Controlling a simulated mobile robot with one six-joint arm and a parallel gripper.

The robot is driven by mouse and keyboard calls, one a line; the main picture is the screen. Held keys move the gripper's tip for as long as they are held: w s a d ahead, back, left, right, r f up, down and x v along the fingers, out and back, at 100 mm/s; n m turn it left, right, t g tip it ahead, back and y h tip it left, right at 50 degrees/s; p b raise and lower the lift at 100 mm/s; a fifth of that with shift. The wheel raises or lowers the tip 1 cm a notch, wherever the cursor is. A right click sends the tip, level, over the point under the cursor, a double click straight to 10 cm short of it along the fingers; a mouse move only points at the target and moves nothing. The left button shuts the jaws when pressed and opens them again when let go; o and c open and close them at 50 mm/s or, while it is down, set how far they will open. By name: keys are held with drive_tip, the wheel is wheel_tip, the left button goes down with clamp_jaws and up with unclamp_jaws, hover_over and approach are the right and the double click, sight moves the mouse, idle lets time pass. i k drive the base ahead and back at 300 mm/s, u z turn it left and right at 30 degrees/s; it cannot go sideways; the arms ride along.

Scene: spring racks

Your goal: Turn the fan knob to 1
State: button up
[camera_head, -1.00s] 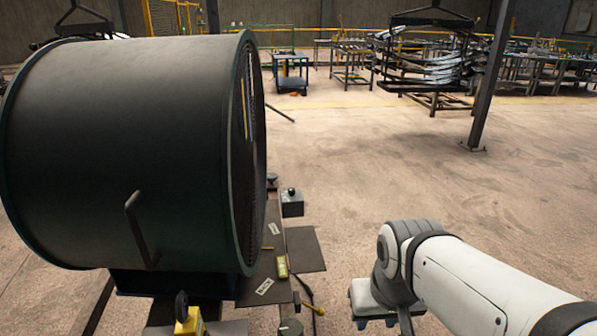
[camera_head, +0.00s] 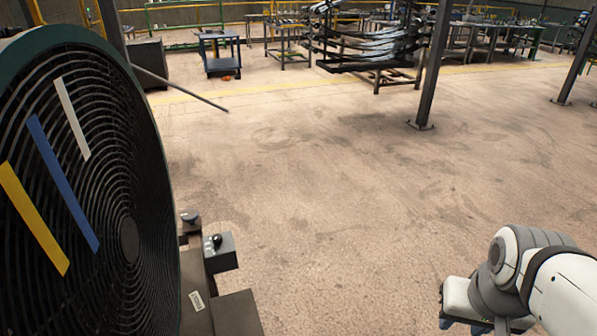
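The large dark green drum fan (camera_head: 130,240) fills the left side, its round wire grille facing right. White, blue and yellow strips lie across the grille. A small grey box (camera_head: 222,257) with a round black knob (camera_head: 215,240) stands beside the fan's base. A second dark round knob or cap (camera_head: 190,217) shows just behind it. I cannot tell which one is the fan knob, and no dial markings are readable. My gripper (camera_head: 460,325) is at the bottom right, well apart from the box. Its fingertips are small and partly cut off, so its opening is unclear.
A dark plate (camera_head: 236,315) with a small white label (camera_head: 197,300) lies below the box. Open concrete floor fills the middle. A thin pole (camera_head: 180,88) leans at the upper left. A blue cart (camera_head: 220,55), steel posts (camera_head: 432,70) and racks stand at the back.

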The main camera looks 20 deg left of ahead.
sight(218, 238)
drive_tip(key=u, duration=0.2)
drive_tip(key=i, duration=1.3)
drive_tip(key=u, duration=1.05)
drive_tip(key=i, duration=0.35)
drive_tip(key=u, duration=0.15)
